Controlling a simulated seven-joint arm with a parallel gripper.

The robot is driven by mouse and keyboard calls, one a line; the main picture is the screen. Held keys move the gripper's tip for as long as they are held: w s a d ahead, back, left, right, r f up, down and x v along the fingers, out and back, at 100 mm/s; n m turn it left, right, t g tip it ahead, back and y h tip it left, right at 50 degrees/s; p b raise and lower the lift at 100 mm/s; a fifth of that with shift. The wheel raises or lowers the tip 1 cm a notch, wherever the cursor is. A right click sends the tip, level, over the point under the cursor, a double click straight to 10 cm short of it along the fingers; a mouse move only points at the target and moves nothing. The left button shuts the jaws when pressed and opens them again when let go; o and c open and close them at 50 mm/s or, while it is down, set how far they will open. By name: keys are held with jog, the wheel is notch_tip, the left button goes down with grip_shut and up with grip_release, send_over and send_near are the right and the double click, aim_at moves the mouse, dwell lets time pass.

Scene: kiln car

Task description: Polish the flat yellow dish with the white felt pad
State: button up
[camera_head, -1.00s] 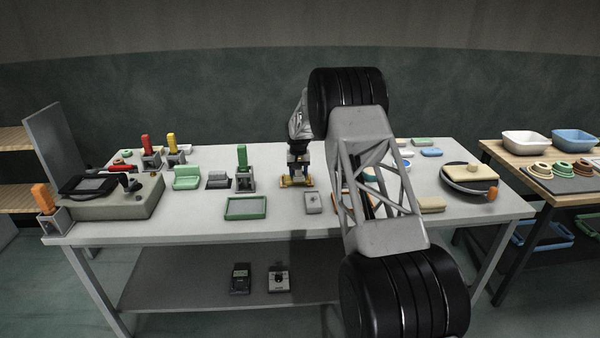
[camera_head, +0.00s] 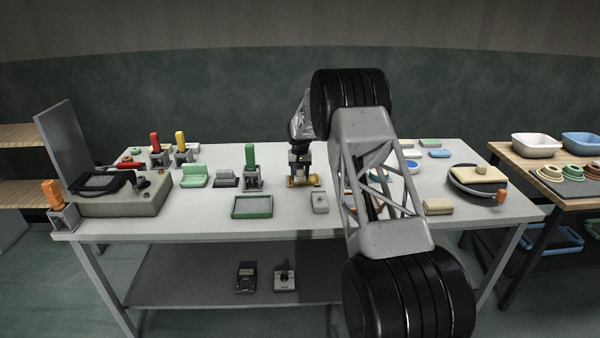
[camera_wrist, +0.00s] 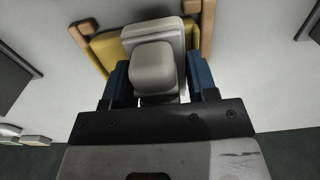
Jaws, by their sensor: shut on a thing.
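My gripper (camera_head: 301,170) points down at the middle of the table. In the wrist view its two blue fingers (camera_wrist: 157,80) are shut on the grey-white handle block of the white felt pad (camera_wrist: 136,36). The pad is over the flat yellow dish (camera_wrist: 105,50), covering much of it; I cannot tell whether they touch. Brown wooden bars (camera_wrist: 207,22) flank the dish. In the head view the yellow dish (camera_head: 293,183) shows as a small yellow patch under my gripper, and the pad is too small to make out.
A small grey block (camera_head: 319,203) and a green-rimmed tray (camera_head: 252,207) lie in front. A green-handled tool in a holder (camera_head: 251,166) stands left. A round dark wheel with a cream slab (camera_head: 478,174) is at right. My arm hides part of the table's right middle.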

jog(key=shift+d, duration=0.1)
jog(key=shift+d, duration=1.55)
jog(key=shift+a, duration=0.1)
jog(key=shift+a, duration=1.55)
jog(key=shift+f, duration=0.1)
jog(key=shift+d, duration=0.15)
jog(key=shift+d, duration=1.45)
